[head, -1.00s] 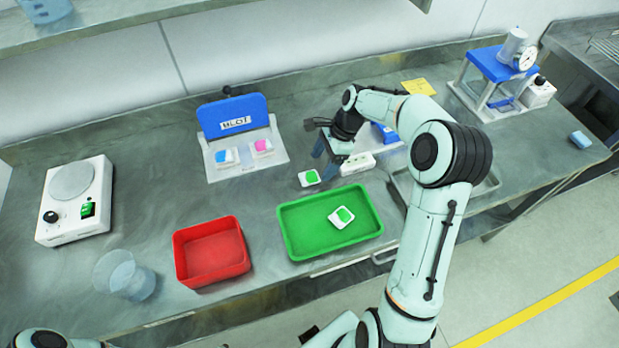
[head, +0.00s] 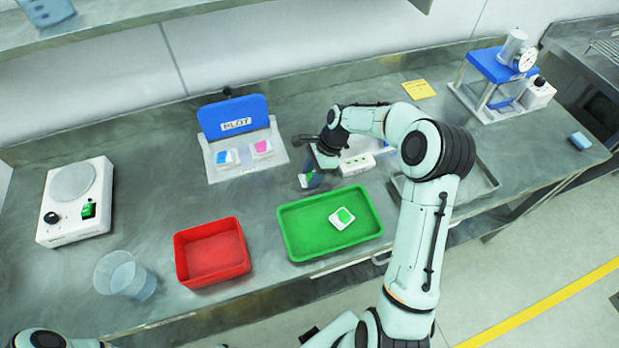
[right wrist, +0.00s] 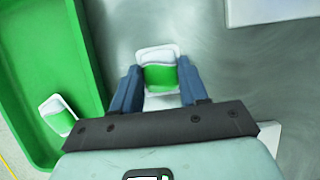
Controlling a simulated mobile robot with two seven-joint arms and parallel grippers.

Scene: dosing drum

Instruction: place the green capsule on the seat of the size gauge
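A green-topped white capsule (head: 307,181) lies on the bench behind the green tray. In the right wrist view the capsule (right wrist: 160,72) sits between the fingertips of my right gripper (right wrist: 160,80). The fingers stand apart on either side of it; contact is not clear. In the head view my right gripper (head: 311,172) is low over the capsule and partly hides it. A second green-topped capsule (head: 342,217) lies in the green tray. A device with a round dial (head: 525,59) and blue top stands at the back right; I cannot tell whether it is the size gauge. My left gripper is out of view.
The green tray (head: 290,240) and red bin (head: 241,262) stand in front. The BLOT stand (head: 215,172) holds blue and pink capsules. A white device (head: 356,166) is partly hidden behind my right arm. A beaker (head: 124,276) and a white plate device (head: 62,222) stand left.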

